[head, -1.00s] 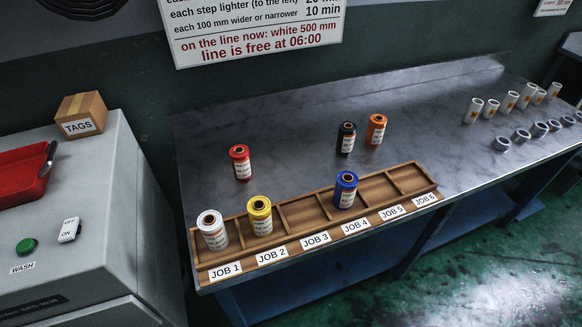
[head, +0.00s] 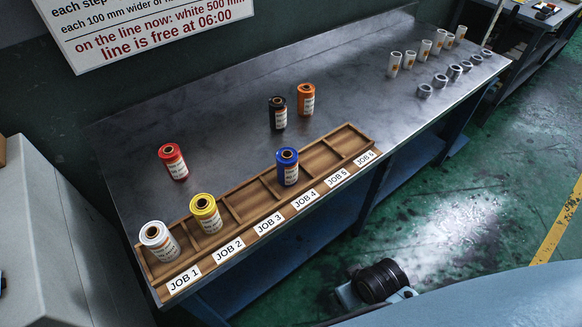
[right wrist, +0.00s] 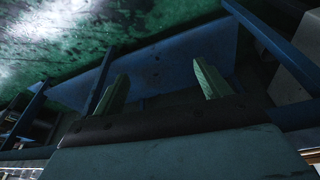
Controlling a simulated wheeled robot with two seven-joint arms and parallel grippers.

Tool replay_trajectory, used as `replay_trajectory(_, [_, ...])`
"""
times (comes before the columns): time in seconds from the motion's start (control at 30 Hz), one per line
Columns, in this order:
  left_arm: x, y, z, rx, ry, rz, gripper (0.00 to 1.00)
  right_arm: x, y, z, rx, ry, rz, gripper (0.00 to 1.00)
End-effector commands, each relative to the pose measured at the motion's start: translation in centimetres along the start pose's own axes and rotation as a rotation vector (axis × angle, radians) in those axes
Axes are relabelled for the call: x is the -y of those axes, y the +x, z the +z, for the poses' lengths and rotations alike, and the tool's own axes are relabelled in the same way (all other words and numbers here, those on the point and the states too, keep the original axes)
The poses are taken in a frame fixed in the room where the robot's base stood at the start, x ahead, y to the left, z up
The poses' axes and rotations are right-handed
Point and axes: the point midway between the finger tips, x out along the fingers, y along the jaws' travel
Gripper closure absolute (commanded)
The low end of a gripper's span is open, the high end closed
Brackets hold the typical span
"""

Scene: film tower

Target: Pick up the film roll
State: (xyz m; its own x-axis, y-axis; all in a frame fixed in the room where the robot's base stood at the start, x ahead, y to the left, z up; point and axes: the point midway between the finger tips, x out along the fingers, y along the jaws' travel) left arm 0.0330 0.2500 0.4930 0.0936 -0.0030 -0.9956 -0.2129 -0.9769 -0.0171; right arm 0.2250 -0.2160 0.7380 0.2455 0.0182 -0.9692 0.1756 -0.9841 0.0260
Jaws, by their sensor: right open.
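White (head: 158,241), yellow (head: 206,213) and blue (head: 287,167) film rolls stand upright in the JOB 1, JOB 2 and JOB 4 compartments of the wooden rack (head: 234,207). Red (head: 173,161), black (head: 278,113) and orange (head: 306,99) rolls stand on the metal bench behind it. In the right wrist view, my right gripper (right wrist: 160,85) is open and empty, its greenish fingers wide apart, with floor and blue bench frame beyond. Part of my right arm shows at the lower right of the head view, well apart from the rolls. My left gripper is not in view.
The metal bench (head: 220,110) has clear room around the loose rolls. Several pale tubes (head: 426,48) and short grey rings (head: 454,72) stand at its far right end. A grey cabinet (head: 60,230) is at the left. A sign (head: 150,25) hangs behind the bench.

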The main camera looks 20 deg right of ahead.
Motion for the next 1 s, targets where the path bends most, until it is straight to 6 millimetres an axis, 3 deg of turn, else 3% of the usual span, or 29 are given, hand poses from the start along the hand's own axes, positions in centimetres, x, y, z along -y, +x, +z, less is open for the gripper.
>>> replay_trajectory(0.27, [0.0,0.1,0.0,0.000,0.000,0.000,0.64,-0.8,-7.0,-3.3,-0.089,0.028,0.028,0.25])
replay_trajectory(0.4, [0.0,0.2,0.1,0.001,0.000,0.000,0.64,-2.2,-10.2,-7.1,-0.259,0.097,0.092,0.25])
replay_trajectory(0.8, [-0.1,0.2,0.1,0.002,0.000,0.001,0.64,-4.6,-10.5,-15.2,-0.691,0.193,0.193,0.25])
replay_trajectory(1.0, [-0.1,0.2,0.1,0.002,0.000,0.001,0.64,-3.7,-10.7,-19.8,-0.991,0.164,0.172,0.25])
